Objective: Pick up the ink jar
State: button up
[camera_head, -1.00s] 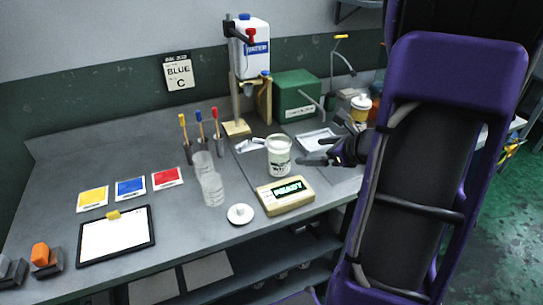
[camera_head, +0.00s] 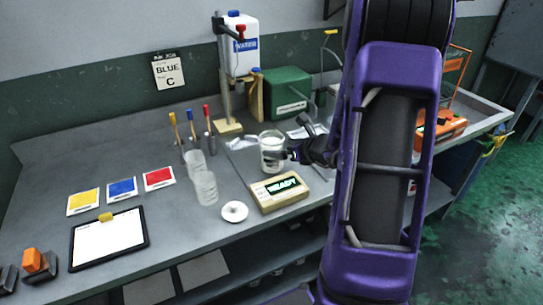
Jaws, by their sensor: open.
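The ink jar (camera_head: 270,141) looks like a clear glass jar with pale contents and dark lettering. It stands upright on the grey bench, behind the beige box with the READY display (camera_head: 280,192). My gripper (camera_head: 291,146) is open at the jar's right side, pointing left. One dark finger overlaps the front of the jar in the picture. I cannot tell whether it touches the jar. The jar's right side is partly hidden by the gripper.
Two clear beakers (camera_head: 205,188) and a white round lid (camera_head: 234,211) are left of the display box. A water dispenser (camera_head: 239,47) and green box (camera_head: 287,93) stand behind. Colour cards and a clipboard (camera_head: 110,240) lie at left.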

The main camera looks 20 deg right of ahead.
jog(key=x, duration=0.5)
jog(key=shift+w+a+r, duration=0.15)
jog(key=shift+w+r, duration=0.15)
jog(key=shift+r, duration=0.05)
